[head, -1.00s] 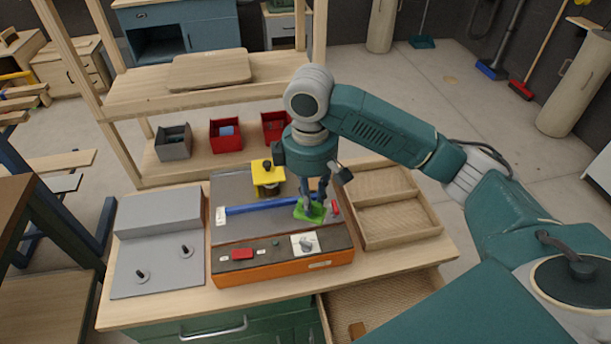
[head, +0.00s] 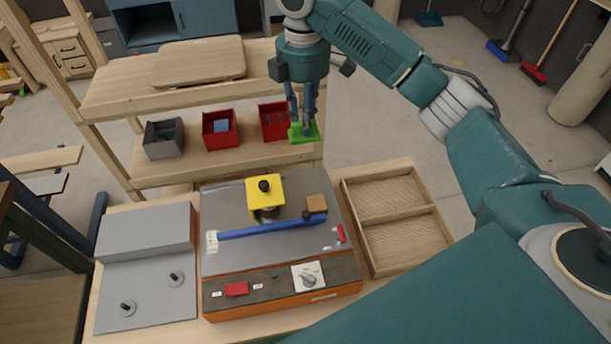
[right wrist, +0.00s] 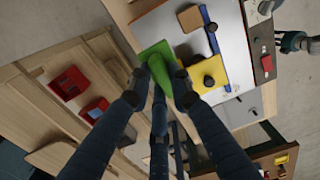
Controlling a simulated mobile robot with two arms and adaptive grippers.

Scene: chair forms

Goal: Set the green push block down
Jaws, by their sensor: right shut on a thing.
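The green push block (head: 303,134) is held in my right gripper (head: 302,118), raised above the far edge of the machine. The shelf shows behind it. In the right wrist view, the block (right wrist: 155,54) sits between the shut fingertips (right wrist: 160,76), clear of the machine top. The grey machine plate (head: 222,203) carries a blue bar (head: 265,229), a yellow guard (head: 279,192) with a black knob, and a small wooden block (head: 316,204) near the bar's right end.
A divided wooden tray (head: 436,240) stands right of the machine. A grey fixture (head: 145,285) with two black knobs stands left. Behind, a wooden shelf holds a grey bin (head: 163,140) and two red bins, one (head: 218,130) left of the other (head: 272,122).

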